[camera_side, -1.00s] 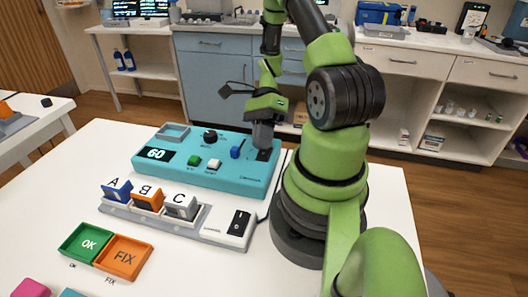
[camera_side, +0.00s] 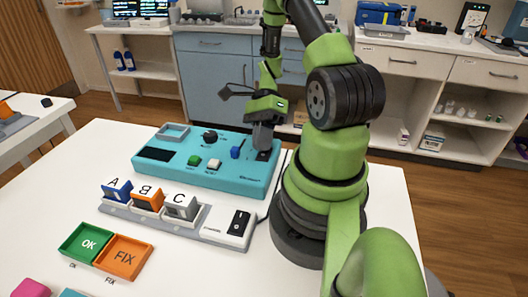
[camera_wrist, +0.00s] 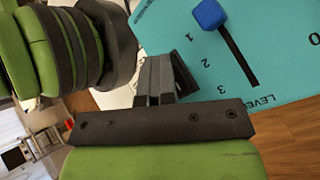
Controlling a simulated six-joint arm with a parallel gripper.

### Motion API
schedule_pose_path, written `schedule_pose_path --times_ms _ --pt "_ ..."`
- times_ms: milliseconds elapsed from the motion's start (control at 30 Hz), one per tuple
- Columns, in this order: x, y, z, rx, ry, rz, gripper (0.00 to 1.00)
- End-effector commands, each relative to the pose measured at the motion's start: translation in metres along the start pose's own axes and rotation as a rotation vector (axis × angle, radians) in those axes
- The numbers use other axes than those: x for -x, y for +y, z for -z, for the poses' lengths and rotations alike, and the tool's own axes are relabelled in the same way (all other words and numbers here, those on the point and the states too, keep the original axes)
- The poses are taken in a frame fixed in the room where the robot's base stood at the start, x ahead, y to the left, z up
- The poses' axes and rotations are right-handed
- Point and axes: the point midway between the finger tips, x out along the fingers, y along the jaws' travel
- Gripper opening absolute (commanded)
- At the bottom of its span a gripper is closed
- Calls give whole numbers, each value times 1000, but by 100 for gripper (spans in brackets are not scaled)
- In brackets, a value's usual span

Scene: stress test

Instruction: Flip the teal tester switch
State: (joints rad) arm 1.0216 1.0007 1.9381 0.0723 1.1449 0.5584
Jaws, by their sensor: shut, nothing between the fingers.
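The teal tester (camera_side: 205,183) is a flat box on the white table. Its display (camera_side: 156,154) is dark. A black rocker switch (camera_side: 264,156) sits at its right end, mostly covered by my gripper in the side view. My gripper (camera_side: 262,146) is shut and empty, pointing down with its fingertips at the switch; I cannot tell whether they touch it.
The tester also carries a black knob (camera_side: 210,136), a green button (camera_side: 194,161) and a white button (camera_side: 214,164). In front stands a grey rack (camera_side: 160,217) with blocks A, B, C and another rocker switch (camera_side: 241,222). Green OK (camera_side: 87,243) and orange FIX (camera_side: 123,257) trays lie nearer.

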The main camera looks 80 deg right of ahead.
Motion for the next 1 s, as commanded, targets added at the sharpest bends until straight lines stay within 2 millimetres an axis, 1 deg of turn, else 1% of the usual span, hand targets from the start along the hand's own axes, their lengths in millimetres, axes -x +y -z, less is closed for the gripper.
schedule_pose_path --times_ms 233,567,667,1000 --pt "8 3 -2 2 4 4 0" --pt "10 4 -3 1 2 3 0" --pt "16 7 -6 2 3 4 0" --pt "42 21 -21 2 3 5 0"
